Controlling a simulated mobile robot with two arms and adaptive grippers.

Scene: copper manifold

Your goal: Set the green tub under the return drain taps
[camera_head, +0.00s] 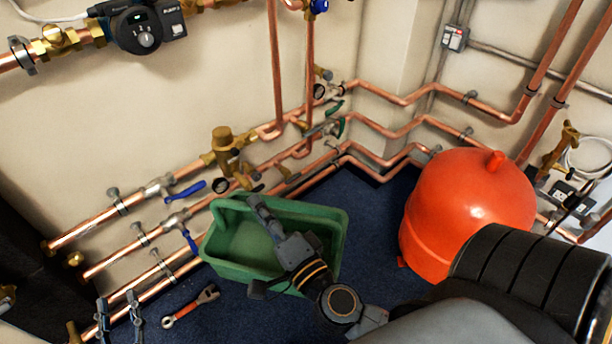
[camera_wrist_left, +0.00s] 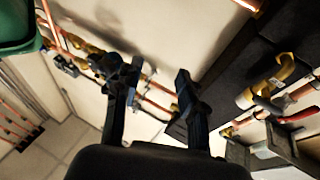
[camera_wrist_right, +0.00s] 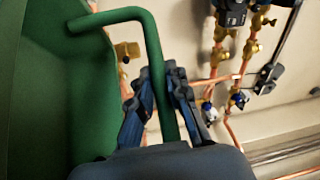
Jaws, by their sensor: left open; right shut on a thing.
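The green tub (camera_head: 332,222) is empty and upright in the head view, close to the wall pipes. My right gripper (camera_head: 262,207) is shut on the tub's green handle. The handle (camera_wrist_right: 162,85) passes between its fingers in the right wrist view, with the tub wall (camera_wrist_right: 100,100) to the left. Whether the tub touches the floor is unclear. Blue-lever valves (camera_head: 186,192) sit on the pipes left of the tub; I cannot tell which fittings are the return drain taps. My left gripper (camera_head: 118,308) is open and empty at the lower left. The tub's edge shows in the left wrist view (camera_wrist_left: 15,28).
Several copper pipes (camera_head: 105,263) run along the left wall and around the corner. A red rounded vessel (camera_head: 465,210) stands right of the tub. A red-handled wrench (camera_head: 190,306) lies on the dark blue floor (camera_head: 375,205). Floor shows between tub and vessel.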

